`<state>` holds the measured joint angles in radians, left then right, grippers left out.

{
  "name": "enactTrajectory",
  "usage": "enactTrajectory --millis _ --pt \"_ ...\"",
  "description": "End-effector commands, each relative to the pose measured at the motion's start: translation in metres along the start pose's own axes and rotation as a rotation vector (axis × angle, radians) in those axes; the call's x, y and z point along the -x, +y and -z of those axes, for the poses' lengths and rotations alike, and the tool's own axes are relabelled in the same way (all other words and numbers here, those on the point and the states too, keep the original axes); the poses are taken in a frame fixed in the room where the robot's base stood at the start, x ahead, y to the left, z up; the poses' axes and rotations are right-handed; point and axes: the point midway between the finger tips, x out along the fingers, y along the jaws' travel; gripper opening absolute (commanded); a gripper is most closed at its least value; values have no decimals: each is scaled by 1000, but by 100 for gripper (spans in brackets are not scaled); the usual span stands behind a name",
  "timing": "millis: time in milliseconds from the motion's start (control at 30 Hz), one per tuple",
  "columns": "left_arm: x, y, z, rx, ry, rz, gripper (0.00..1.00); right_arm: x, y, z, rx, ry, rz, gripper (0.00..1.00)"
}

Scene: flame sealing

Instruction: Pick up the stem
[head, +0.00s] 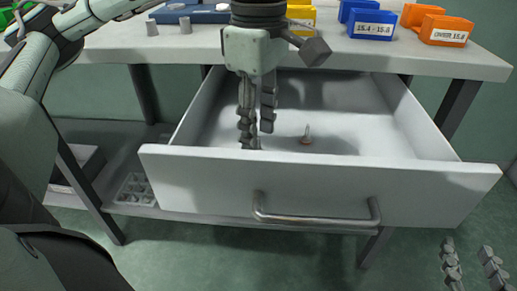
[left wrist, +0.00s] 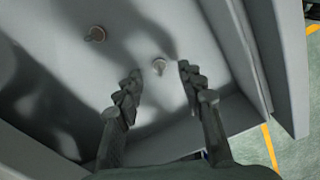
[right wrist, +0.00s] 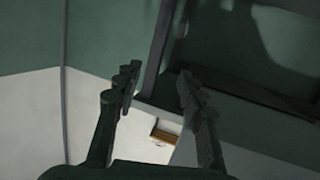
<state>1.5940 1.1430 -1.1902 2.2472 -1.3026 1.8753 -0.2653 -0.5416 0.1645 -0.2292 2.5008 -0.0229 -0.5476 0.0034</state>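In the left wrist view, a small pale stem (left wrist: 160,66) lies between and just beyond the fingertips (left wrist: 160,74).
The drawer's front panel and side walls surround my left gripper. Blue bins (head: 371,25) and orange bins (head: 446,31) stand on the bench top (head: 420,58) above. A lower shelf (head: 110,160) holds a tray (head: 133,190).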

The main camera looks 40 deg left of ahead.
Motion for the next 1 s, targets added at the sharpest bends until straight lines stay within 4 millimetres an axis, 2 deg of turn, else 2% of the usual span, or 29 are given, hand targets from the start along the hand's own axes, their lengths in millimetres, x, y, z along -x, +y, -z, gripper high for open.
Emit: enactTrajectory --millis 33,133,400,700,1000 --pt "-9 0 1 0 2 1 39 0 -2 4 -3 22 5 40" --pt "-18 0 0 0 0 0 39 0 -5 10 -7 52 11 40" --pt "-20 0 0 -1 -2 -1 39 0 -6 14 -9 65 13 40" --pt "-20 0 0 -1 -2 0 3 0 -6 14 -9 64 13 40" --pt "-20 0 0 -1 -1 0 0 0 -6 14 -9 64 13 40"
